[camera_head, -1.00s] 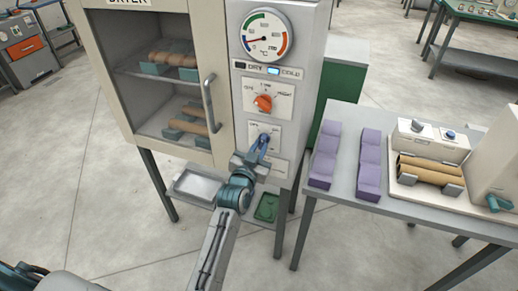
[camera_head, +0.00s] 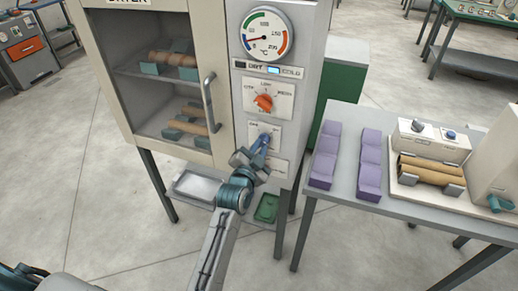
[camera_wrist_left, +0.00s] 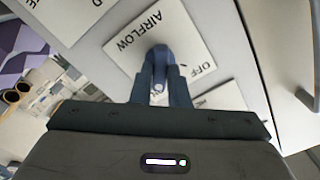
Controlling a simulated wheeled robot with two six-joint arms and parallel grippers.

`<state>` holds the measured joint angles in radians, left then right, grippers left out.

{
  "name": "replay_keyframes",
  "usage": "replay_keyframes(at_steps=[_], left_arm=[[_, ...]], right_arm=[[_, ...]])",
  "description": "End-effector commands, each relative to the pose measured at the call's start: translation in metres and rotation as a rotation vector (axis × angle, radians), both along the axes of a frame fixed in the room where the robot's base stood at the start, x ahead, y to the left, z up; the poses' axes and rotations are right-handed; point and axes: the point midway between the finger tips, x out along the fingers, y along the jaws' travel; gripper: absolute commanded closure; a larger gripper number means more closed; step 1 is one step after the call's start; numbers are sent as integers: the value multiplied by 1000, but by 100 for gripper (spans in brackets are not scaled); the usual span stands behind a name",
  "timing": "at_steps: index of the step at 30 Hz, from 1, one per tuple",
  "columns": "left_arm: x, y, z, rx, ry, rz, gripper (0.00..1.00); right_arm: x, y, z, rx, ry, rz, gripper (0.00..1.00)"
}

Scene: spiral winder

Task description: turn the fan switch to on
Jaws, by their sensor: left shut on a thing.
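The fan switch is a blue knob (camera_wrist_left: 159,54) on a white plate (camera_wrist_left: 125,43) marked AIRFLOW in the wrist view. An OFF mark shows beside it. In the head view its plate (camera_head: 277,128) sits low on the dryer's front panel. My left gripper (camera_head: 264,139) is at the plate, its blue fingers shut on the knob, one on each side in the wrist view. My right gripper is out of view.
Above the switch are an orange dial (camera_head: 264,102) and a round gauge (camera_head: 267,34). The dryer door's handle (camera_head: 209,101) stands out to the left of the panel. A table (camera_head: 345,198) with purple blocks is close on the right. A shelf with trays lies below.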

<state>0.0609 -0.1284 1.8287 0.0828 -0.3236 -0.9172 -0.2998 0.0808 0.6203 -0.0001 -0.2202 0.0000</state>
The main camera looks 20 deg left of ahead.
Motion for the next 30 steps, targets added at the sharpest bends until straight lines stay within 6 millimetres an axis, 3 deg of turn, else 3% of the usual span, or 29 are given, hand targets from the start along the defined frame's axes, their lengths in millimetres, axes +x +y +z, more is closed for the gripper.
replay_keyframes(at_steps=[10, 11, 14, 23, 30], left_arm=[[0, 0, 0, 5, 1, 1, 100], [0, 0, 0, 5, 1, 1, 81], [0, 0, 0, 5, 0, 0, 64], [-1, 0, -1, 3, 0, 0, 64], [-34, 1, -4, 2, 1, 1, 64]], right_arm=[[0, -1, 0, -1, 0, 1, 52], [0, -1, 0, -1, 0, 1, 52], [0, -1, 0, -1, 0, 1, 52], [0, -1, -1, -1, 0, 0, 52], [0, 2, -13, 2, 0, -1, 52]])
